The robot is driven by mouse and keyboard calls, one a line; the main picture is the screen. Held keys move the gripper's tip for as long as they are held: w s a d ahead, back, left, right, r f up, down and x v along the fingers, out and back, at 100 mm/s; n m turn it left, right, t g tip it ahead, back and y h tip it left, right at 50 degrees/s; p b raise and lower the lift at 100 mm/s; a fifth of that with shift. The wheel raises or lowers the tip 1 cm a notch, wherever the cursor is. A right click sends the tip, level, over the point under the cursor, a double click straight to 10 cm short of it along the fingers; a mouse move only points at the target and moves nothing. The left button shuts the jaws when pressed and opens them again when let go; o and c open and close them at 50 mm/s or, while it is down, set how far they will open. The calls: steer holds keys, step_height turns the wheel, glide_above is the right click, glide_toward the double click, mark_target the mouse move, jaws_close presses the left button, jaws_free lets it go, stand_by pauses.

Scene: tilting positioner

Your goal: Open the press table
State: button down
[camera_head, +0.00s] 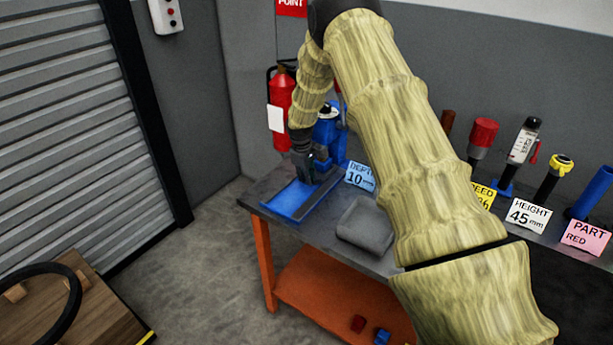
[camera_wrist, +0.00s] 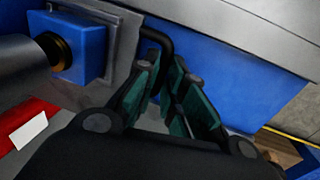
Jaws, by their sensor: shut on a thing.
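The press (camera_head: 328,132) is a blue machine at the left end of the workbench. A flat blue plate (camera_head: 287,203) with a dark grey edge extends from its base toward the bench's left front. In the wrist view, a bent black handle (camera_wrist: 157,37) sticks out from a grey block beside a blue surface (camera_wrist: 225,75). My gripper (camera_head: 304,172) reaches down over the plate in front of the press. In the wrist view my gripper (camera_wrist: 165,85) has its green-padded fingers closed around the lower end of the black handle. The exact contact is partly hidden by the fingers.
A blue "DEPTH 10 mm" card (camera_head: 360,177) and a grey block (camera_head: 366,225) are right of the press. Tools and cards stand farther right, including a "HEIGHT 45 mm" card (camera_head: 527,215). A fire extinguisher (camera_head: 281,108) is behind.

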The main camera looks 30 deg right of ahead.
steer(key=shift+a, duration=0.1)
steer(key=s+a, duration=0.2)
steer(key=a, duration=0.3)
steer(key=s+a, duration=0.2)
steer(key=a, duration=0.3)
steer(key=s+a, duration=0.2)
steer(key=a, duration=0.3)
steer(key=shift+s+a+r, duration=0.1)
steer(key=shift+s+a, duration=0.05)
steer(key=c, duration=1.5)
jaws_free()
steer(key=r, duration=0.4)
steer(key=a+r, duration=0.1)
steer(key=r, duration=0.2)
steer(key=a+r, duration=0.1)
steer(key=r, duration=0.3)
steer(key=shift+s+r, duration=0.35)
steer(key=shift+s, duration=0.05)
